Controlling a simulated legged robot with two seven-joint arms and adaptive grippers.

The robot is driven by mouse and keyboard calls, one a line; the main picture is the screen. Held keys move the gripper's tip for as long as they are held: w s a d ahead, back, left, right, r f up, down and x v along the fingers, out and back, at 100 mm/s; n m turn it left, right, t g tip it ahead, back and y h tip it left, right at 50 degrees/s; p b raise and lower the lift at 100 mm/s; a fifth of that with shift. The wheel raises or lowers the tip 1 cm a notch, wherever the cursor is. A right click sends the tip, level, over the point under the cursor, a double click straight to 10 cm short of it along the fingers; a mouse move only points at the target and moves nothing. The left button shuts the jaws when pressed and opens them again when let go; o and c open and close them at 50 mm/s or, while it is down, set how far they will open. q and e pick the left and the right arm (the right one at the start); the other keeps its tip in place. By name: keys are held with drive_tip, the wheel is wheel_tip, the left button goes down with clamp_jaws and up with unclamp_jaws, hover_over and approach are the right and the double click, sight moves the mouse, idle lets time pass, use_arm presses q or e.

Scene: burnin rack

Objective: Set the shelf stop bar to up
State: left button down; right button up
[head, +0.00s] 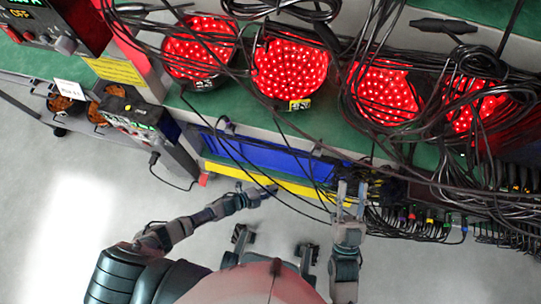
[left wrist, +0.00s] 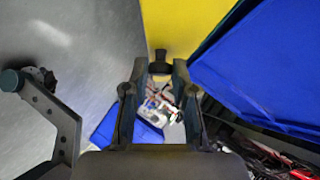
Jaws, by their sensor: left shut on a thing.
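The yellow stop bar (head: 232,173) runs along the shelf's front edge, below a blue panel or bin (head: 255,153). It fills the top of the left wrist view (left wrist: 185,22). My left gripper (head: 268,190) is at the bar's front, near its middle. In the left wrist view my left fingers (left wrist: 160,85) close around a small dark knob (left wrist: 159,65) against the yellow face; the exact contact is partly hidden. My right gripper (head: 351,193) is at the bar's right end, fingers apart, among black cables. I cannot tell whether the bar is up or down.
Cables (head: 440,190) hang thickly at the right and loop over the bar. Red-lit round boards (head: 290,66) sit on the green shelf (head: 215,112) above. An instrument box (head: 140,120) stands at the left. The grey floor in front is open.

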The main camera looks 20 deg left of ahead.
use_arm(q)
drive_tip(key=shift+a+f, duration=0.15)
drive_tip(key=shift+a, duration=0.2)
drive_tip(key=c, duration=1.2)
unclamp_jaws()
drive_tip(key=shift+o, duration=1.3)
drive_tip(key=shift+d, duration=0.1)
drive_tip(key=v, duration=1.2)
